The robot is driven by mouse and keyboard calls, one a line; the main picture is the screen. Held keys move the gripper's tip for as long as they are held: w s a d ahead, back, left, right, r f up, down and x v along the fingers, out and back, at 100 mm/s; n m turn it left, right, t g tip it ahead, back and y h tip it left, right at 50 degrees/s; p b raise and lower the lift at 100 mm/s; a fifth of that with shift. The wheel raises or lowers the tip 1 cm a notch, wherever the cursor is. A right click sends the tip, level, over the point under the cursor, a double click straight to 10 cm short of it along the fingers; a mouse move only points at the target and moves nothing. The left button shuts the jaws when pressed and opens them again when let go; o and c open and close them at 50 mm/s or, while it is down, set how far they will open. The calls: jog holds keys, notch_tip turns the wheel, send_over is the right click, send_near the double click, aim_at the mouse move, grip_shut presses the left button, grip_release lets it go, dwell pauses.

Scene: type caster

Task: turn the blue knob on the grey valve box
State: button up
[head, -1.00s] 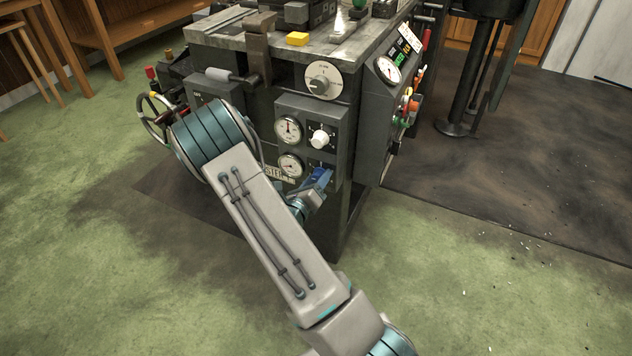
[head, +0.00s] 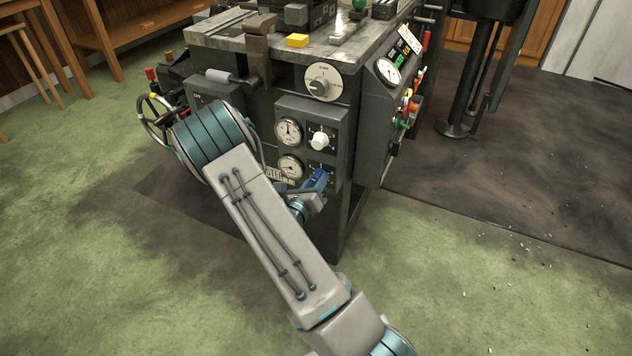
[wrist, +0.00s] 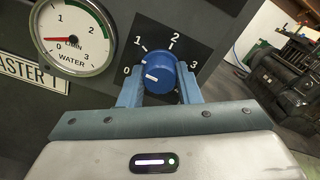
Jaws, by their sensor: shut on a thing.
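The grey valve box (head: 333,127) is on the front of the machine, with two gauges on its left side, a white knob (head: 320,140) at upper right and the blue knob below it. In the wrist view the blue knob (wrist: 160,73) sits on a dial plate marked 0 to 3. In the head view my gripper (head: 318,181) covers the knob, which is mostly hidden.
A water gauge (wrist: 72,38) beside the knob reads near 0. A larger silver dial (head: 322,82) is above the box. A side panel with a gauge and coloured levers (head: 408,105) stands to the right. Green floor in front of the machine is clear.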

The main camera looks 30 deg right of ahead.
jog(key=m, duration=0.4)
jog(key=shift+f+m+b, duration=0.1)
jog(key=shift+m+b, duration=0.2)
jog(key=shift+b, duration=0.05)
jog(key=shift+a+m+b, duration=0.1)
jog(key=shift+m+b, duration=3.3)
jog(key=shift+m, duration=2.1)
jog(key=o, duration=1)
jog(key=shift+c, duration=0.2)
